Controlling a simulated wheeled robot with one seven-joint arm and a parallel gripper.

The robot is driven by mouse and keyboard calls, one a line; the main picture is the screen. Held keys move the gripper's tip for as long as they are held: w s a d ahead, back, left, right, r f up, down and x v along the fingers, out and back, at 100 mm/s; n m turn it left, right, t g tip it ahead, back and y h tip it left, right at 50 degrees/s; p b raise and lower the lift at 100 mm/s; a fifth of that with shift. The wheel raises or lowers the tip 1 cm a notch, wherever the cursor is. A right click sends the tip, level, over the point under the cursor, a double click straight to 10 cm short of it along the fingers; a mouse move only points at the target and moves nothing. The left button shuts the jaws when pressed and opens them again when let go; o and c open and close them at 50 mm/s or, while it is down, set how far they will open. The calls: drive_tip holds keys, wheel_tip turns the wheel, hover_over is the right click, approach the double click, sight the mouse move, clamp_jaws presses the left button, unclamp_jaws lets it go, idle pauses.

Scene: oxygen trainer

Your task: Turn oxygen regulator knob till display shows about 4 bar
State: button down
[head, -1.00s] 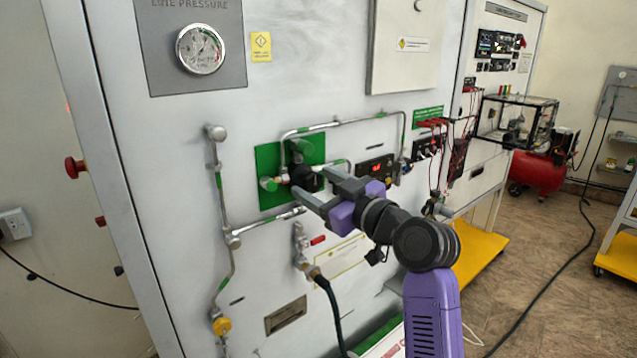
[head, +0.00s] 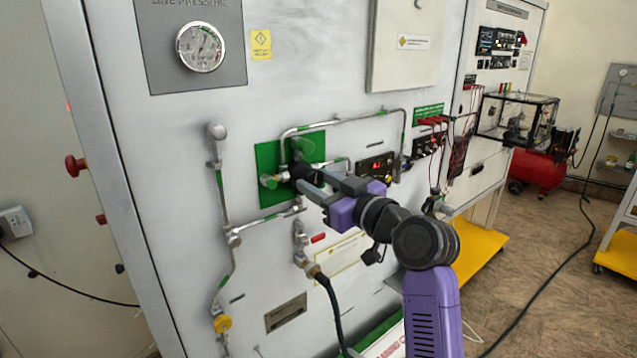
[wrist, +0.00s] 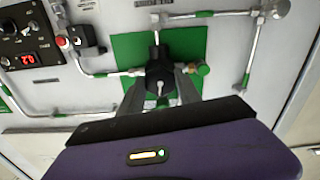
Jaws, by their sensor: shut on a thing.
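The black regulator knob (head: 301,170) sits on the green square plate (head: 266,160) on the panel. In the wrist view the knob (wrist: 159,76) is between the two grey fingers of my gripper (wrist: 160,88), which is shut on it. In the head view my gripper (head: 310,180) reaches the knob from the right and partly hides it. The small display (head: 377,166) with red digits is to the right of the knob.
The round line pressure gauge (head: 201,47) is above left. Metal pipes (head: 340,122) run around the plate, close to my gripper. A black hose (head: 331,297) hangs from a fitting below.

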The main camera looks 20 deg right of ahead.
drive_tip(key=m+p, duration=0.2)
drive_tip(key=m, duration=0.4)
drive_tip(key=m+p, duration=0.1)
drive_tip(key=m, duration=0.2)
drive_tip(key=shift+m, duration=0.3)
drive_tip(key=shift+m+p, duration=0.5)
drive_tip(key=shift+m, duration=0.9)
drive_tip(key=c, duration=0.8)
unclamp_jaws()
drive_tip(key=shift+c, duration=0.2)
drive_tip(key=shift+s, duration=0.1)
